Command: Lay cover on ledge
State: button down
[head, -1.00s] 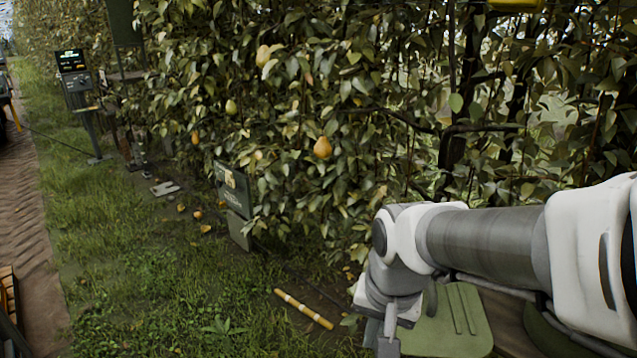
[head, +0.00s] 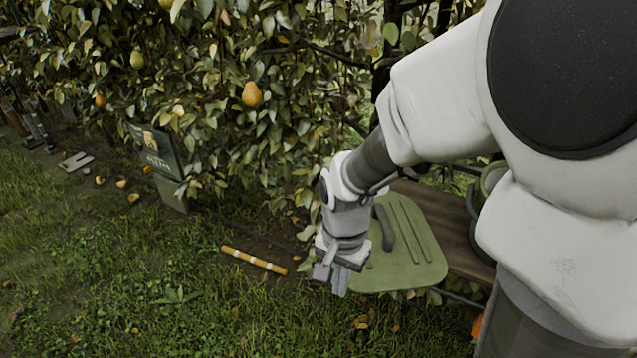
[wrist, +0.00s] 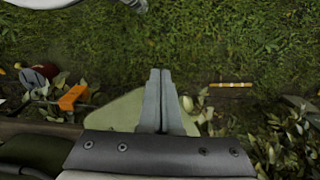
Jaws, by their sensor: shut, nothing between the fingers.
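The cover (head: 413,258) is a flat green panel with rounded corners, raised ribs and a dark green curved handle. In the head view it lies at the end of the brown wooden ledge (head: 458,238), with much of it reaching past the plank; what bears it underneath is hidden. My gripper (head: 334,284) points down at the cover's front left edge, apart from the handle. In the wrist view my gripper (wrist: 159,74) is shut and empty, with the pale green cover (wrist: 108,112) behind the fingers and the ledge (wrist: 35,126) at left.
A white-and-yellow banded stick (head: 254,260) lies on the ground to the left. A sign (head: 160,155) stands by the leafy pear hedge, where a pear (head: 252,94) hangs. A green rounded object (head: 490,180) sits on the ledge behind my arm. Grass at front left is clear.

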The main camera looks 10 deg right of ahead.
aim_at(383, 227)
jog(key=w+d+f+b, duration=0.2)
jog(key=w+f+b, duration=0.1)
jog(key=f, duration=0.5)
jog(key=shift+w+d+b, duration=0.15)
jog(key=shift+d+b, duration=0.05)
jog(key=shift+b, duration=0.1)
jog(key=w+d+p, duration=0.1)
jog(key=w+d, duration=0.1)
jog(key=w, duration=0.1)
jog(key=w+d, duration=0.3)
jog(key=w, duration=0.1)
jog(key=w+d+p, duration=0.1)
jog(key=w+d, duration=0.1)
jog(key=w, duration=0.1)
jog(key=shift+w+d+p, duration=0.3)
jog(key=shift+w+d, duration=0.05)
jog(key=shift+s+a, duration=0.1)
jog(key=shift+s, duration=0.05)
